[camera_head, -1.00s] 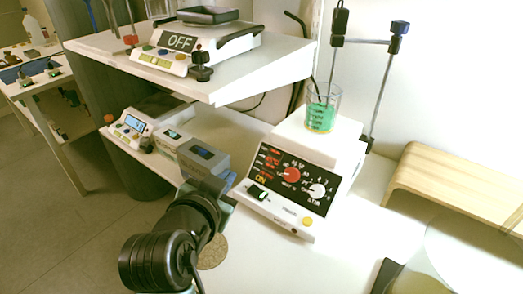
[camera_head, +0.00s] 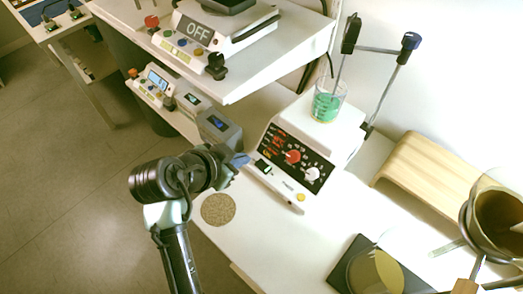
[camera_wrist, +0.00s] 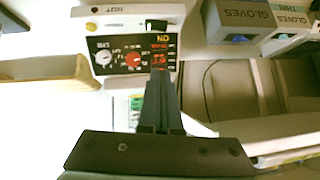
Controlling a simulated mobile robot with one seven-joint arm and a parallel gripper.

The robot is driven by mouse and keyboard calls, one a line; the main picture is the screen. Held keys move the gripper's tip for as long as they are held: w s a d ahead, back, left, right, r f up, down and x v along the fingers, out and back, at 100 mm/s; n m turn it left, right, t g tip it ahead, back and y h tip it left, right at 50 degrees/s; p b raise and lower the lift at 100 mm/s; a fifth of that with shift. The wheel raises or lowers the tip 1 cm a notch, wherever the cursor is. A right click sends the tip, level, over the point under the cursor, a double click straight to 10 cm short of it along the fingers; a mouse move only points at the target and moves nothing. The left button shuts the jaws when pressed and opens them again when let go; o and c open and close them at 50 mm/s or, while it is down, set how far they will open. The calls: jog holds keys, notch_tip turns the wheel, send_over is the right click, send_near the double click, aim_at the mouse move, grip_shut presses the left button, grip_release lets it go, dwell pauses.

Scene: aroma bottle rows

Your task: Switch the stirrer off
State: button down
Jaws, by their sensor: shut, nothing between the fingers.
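The stirrer (camera_head: 292,194) is a white hotplate unit with a black sloped panel, a red knob (camera_head: 292,156) and a white knob (camera_head: 312,173). A beaker of green liquid (camera_head: 326,106) stands on its top. A small dark and green rocker switch (camera_head: 263,167) sits at the panel's lower left; it shows upside down in the wrist view (camera_wrist: 156,25), beside lit yellow "ON" lettering (camera_wrist: 163,38). My gripper (camera_head: 243,160) is shut and empty, just left of the switch. In the wrist view my fingertips (camera_wrist: 160,75) point at the panel; contact cannot be told.
Grey glove boxes (camera_head: 218,130) stand close behind my gripper. A shelf with a device reading "OFF" (camera_head: 195,32) overhangs at upper left. A round cork mat (camera_head: 218,209) lies below my gripper. A wooden stand (camera_head: 430,165) and a metal bowl (camera_head: 495,220) are at right.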

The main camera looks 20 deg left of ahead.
jog(key=shift+f, duration=0.1)
send_over(263, 166)
jog(key=s, duration=0.1)
jog(key=f, duration=0.7)
jog(key=shift+s+a+b, duration=0.1)
jog(key=shift+a+b, duration=0.15)
jog(key=shift+b, duration=0.15)
notch_tip(263, 166, down, 2)
jog(key=shift+a+f, duration=0.15)
jog(key=shift+f, duration=0.05)
jog(key=shift+a+f, duration=0.1)
jog(key=shift+f, duration=0.65)
